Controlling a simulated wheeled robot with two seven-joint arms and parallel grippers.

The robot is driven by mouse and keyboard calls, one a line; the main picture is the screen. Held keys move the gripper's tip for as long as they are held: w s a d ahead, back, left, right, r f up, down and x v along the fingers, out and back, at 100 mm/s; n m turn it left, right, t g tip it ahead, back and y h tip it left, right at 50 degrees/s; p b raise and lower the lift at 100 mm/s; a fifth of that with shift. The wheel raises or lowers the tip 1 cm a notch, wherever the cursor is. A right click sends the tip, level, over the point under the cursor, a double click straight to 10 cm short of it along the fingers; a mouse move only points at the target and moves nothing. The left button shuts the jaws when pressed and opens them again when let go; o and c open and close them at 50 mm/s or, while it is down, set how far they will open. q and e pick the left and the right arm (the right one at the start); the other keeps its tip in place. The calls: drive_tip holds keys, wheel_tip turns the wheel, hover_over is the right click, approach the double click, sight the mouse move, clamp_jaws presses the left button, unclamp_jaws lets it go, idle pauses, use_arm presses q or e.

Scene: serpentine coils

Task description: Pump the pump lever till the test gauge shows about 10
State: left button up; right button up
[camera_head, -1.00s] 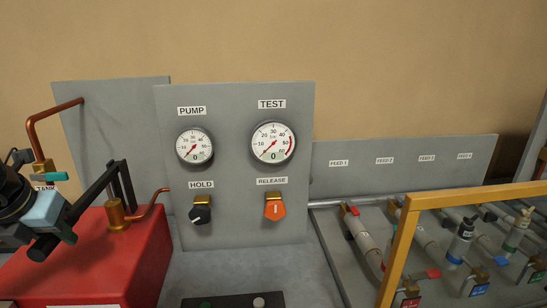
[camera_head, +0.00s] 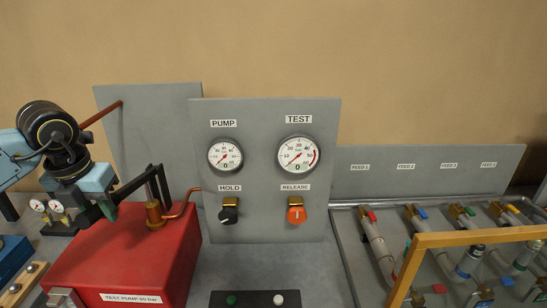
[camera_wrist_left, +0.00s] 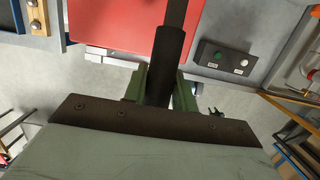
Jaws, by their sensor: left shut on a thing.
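The black pump lever (camera_head: 132,187) slopes down to the left from its pivot above the red test pump (camera_head: 120,255). My left gripper (camera_head: 106,207) is shut on the lever towards its outer end. In the left wrist view the dark lever grip (camera_wrist_left: 172,60) runs between the green fingers of my left gripper (camera_wrist_left: 160,88). The test gauge (camera_head: 298,155) reads 0 on its digit, with its red needle pointing lower left. The pump gauge (camera_head: 225,155) also reads 0. My right gripper is out of view.
The hold knob (camera_head: 229,211) and orange release knob (camera_head: 296,212) sit below the gauges on the grey panel (camera_head: 262,115). A yellow frame (camera_head: 470,238) and feed pipes stand at right. A dark button box (camera_head: 255,298) lies in front.

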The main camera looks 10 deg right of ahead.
use_arm(q)
drive_tip(key=shift+w+r+g+p, duration=0.2)
drive_tip(key=shift+w+r+p, duration=0.05)
drive_tip(key=shift+r+p, duration=0.5)
drive_tip(key=shift+w+r+g+p, duration=0.2)
drive_tip(key=shift+w+r+p, duration=0.05)
drive_tip(key=shift+r+p, duration=0.45)
drive_tip(key=shift+w+d+r+g, duration=0.1)
drive_tip(key=shift+w+r+g, duration=0.25)
drive_tip(key=shift+r, duration=0.35)
drive_tip(key=shift+w+a+r+g, duration=0.1)
drive_tip(key=shift+w+r+g, duration=0.25)
drive_tip(key=shift+r, duration=0.3)
drive_tip(key=shift+w+d+r+g, duration=0.1)
drive_tip(key=shift+w+r+g, duration=0.25)
drive_tip(key=shift+r, duration=0.35)
drive_tip(key=shift+f, duration=0.1)
